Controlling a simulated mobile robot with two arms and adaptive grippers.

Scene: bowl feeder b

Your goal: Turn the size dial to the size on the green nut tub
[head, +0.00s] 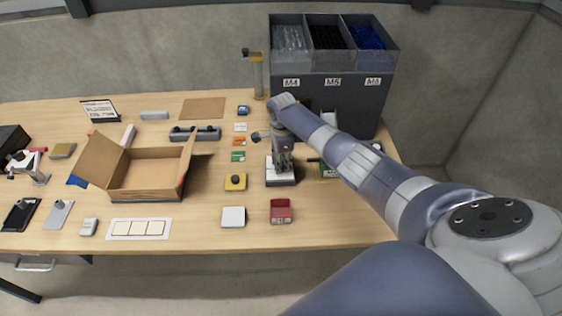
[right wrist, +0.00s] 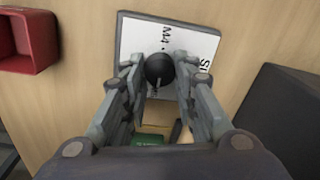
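The size dial is a black knob (right wrist: 160,69) on a white plate (right wrist: 128,38); "M4" and part of another word are printed on it. A pale mark on the knob points down in the right wrist view. In the head view the plate (head: 281,180) lies under my right gripper (head: 281,160). The fingers of this gripper (right wrist: 159,62) stand on both sides of the knob, apart, with narrow gaps. The green nut tub (head: 327,171) is beside the dial, partly behind my arm. A green piece (right wrist: 151,140) shows between the fingers; its label is unreadable. My left gripper is out of view.
A red bin (head: 281,213) stands in front of the dial; it also shows in the right wrist view (right wrist: 30,40). A dark bin rack (head: 325,92) stands behind. A yellow button box (head: 235,182) and an open carton (head: 147,177) are to the left.

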